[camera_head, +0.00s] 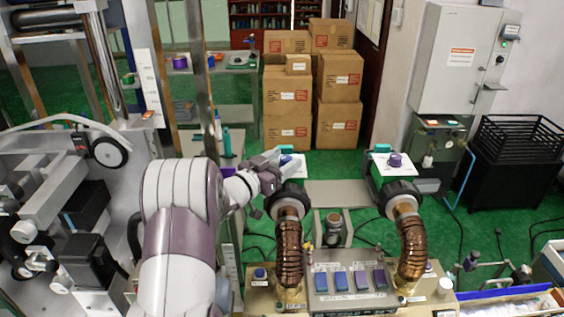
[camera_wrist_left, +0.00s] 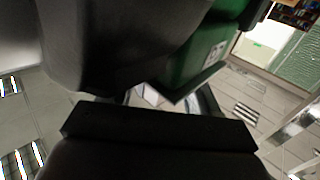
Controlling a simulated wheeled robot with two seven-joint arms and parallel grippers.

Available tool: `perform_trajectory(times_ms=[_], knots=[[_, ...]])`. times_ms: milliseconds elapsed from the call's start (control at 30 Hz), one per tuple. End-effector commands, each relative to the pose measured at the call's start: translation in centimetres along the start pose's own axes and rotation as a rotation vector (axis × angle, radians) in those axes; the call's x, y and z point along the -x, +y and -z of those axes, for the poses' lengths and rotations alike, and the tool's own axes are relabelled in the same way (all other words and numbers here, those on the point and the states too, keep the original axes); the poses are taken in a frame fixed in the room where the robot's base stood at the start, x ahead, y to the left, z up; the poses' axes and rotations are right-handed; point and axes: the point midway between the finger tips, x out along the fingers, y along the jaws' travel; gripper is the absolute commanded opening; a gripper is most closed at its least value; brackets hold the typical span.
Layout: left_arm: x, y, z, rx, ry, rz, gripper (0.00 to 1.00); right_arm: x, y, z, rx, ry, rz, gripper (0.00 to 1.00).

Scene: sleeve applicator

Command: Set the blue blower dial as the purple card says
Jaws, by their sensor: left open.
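My left gripper (camera_head: 272,174) is at the left blower head, over the left edge of its white plate (camera_head: 294,167). It is open; in the left wrist view its dark jaws (camera_wrist_left: 150,98) fill much of the picture. The blue dial cannot be made out clearly; the gripper covers part of the plate. I cannot tell contact. The right blower's white plate (camera_head: 396,168) carries a purple dial (camera_head: 395,160) and a green-topped piece (camera_head: 382,148). I cannot identify the purple card. My right gripper is out of view.
Two ribbed copper hoses (camera_head: 289,250) and (camera_head: 413,248) rise to black collars from the bench. Between them stands a panel (camera_head: 350,299) with blue and purple switches. A metal post frame is left of the gripper. Cardboard boxes (camera_head: 340,77) stand farther back.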

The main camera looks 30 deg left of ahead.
Motion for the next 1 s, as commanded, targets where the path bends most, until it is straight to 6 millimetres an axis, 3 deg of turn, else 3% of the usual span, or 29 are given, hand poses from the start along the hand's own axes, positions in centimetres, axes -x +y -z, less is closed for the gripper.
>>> perform_trajectory(times_ms=[100, 300, 667, 1000], knots=[[0.02, 0.00, 0.01, 0.000, 0.000, 0.000, 0.61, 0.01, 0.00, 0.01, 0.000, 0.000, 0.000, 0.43], [0.05, -0.01, 0.02, 0.000, 0.000, 0.000, 0.05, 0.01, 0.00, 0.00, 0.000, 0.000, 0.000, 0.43], [0.06, -0.20, 0.08, -0.001, 0.001, -0.057, 0.05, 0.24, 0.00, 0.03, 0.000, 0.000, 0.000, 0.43], [0.00, -0.62, 0.10, -0.003, 0.001, -0.280, 0.05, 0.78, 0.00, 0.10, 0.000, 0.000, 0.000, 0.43]])
